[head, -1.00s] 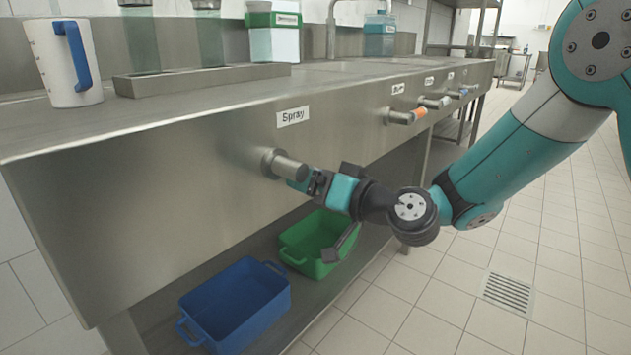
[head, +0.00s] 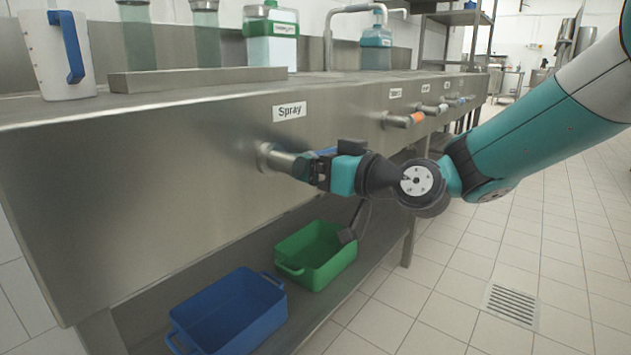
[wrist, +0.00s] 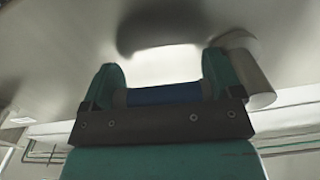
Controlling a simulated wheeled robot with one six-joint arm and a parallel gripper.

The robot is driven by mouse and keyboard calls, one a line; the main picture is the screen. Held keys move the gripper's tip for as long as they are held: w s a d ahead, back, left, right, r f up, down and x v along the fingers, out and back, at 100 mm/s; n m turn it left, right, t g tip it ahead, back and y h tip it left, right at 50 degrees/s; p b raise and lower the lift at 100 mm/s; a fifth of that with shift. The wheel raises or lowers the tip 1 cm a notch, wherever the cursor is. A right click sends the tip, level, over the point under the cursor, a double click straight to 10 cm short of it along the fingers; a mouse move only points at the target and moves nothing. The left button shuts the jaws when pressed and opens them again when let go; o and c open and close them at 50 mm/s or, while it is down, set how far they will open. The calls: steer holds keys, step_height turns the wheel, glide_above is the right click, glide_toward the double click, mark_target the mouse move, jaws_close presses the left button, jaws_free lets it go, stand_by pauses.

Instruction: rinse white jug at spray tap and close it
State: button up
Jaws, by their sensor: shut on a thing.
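The white jug (head: 38,55) with a blue handle (head: 73,48) stands upright on the steel counter at the far left of the head view, apart from my gripper. The spray tap (head: 276,158) is a metal stub on the counter's front panel, under the "Spray" label (head: 289,111). My gripper (head: 308,168) is at the outer end of this tap and shut on its handle. In the wrist view a blue bar (wrist: 164,95) lies between the fingers, with a metal cylinder (wrist: 250,70) at the right. The fingers hide most of the handle in the head view.
A blue crate (head: 228,320) and a green crate (head: 318,258) stand on the lower shelf. More tap knobs (head: 398,120) stick out further right. Bottles (head: 271,45) and a low steel ledge (head: 190,80) are on the counter. The tiled floor at right is open, with a drain grate (head: 511,303).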

steer(key=shift+d+r+n+b, duration=0.1)
steer(key=shift+r+n+b, duration=0.35)
steer(key=shift+n, duration=0.25)
steer(key=o, duration=1.1)
steer(key=v, duration=1.7)
steer(key=shift+d+b, duration=0.2)
steer(key=shift+b, duration=0.25)
steer(key=shift+s, duration=0.15)
